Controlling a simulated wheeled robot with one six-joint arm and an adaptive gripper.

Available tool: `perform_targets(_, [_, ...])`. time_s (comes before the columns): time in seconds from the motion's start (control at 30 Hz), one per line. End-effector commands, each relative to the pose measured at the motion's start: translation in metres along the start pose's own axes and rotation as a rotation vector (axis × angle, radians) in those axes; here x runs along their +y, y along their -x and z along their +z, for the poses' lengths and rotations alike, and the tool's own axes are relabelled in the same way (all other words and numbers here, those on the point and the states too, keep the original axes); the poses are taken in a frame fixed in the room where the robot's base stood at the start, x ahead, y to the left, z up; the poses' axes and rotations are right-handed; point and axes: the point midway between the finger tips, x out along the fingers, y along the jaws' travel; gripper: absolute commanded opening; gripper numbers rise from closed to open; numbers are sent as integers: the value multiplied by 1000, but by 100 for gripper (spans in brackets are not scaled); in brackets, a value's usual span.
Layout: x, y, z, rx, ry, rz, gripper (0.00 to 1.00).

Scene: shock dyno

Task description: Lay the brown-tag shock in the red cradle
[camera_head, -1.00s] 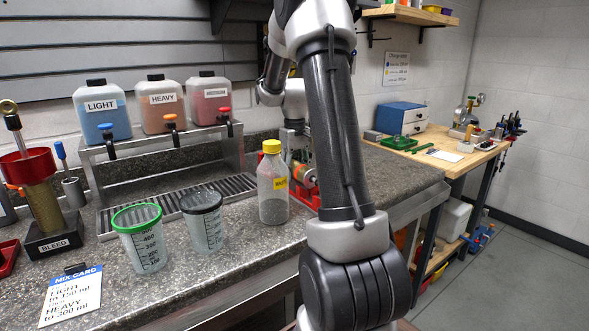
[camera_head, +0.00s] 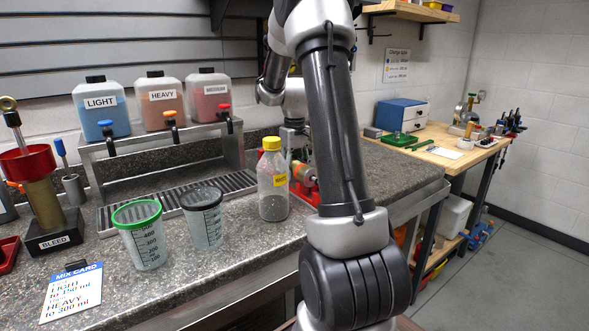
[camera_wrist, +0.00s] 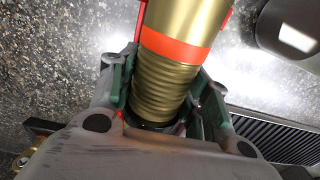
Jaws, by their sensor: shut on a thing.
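In the wrist view my gripper (camera_wrist: 165,100) is shut around a gold, ribbed shock body (camera_wrist: 165,75) with an orange-red band. Its tag is not visible, so I cannot tell the tag's colour. In the head view the held shock (camera_head: 302,171) shows only in part, behind the bottle and my arm. Red pieces of the cradle (camera_head: 307,192) show low beside it on the counter. Red edges also flank the shock in the wrist view (camera_wrist: 228,16). I cannot tell whether the shock touches the cradle. In the head view my fingertips are mostly hidden.
A yellow-capped bottle (camera_head: 273,188) stands just left of the shock. Two measuring cups (camera_head: 140,240) and a drip tray (camera_head: 170,205) are further left. A bleed stand (camera_head: 50,237) holds another shock. A wooden bench (camera_head: 445,145) is at the right.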

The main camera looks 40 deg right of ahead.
Motion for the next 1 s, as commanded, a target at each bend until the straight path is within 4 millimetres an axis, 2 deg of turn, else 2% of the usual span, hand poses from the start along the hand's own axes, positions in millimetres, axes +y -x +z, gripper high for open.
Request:
perform_targets(0.27, [0,1,-1,2,0,1,0])
perform_targets(0.3, [0,1,-1,2,0,1,55])
perform_targets(0.4, [0,1,0,1,0,1,72])
perform_targets(0.77, [0,2,0,-1,0,-1,72])
perform_targets(0.87, [0,12,0,1,0,0,72])
perform_targets(1.0, [0,40,-1,4,0,1,72])
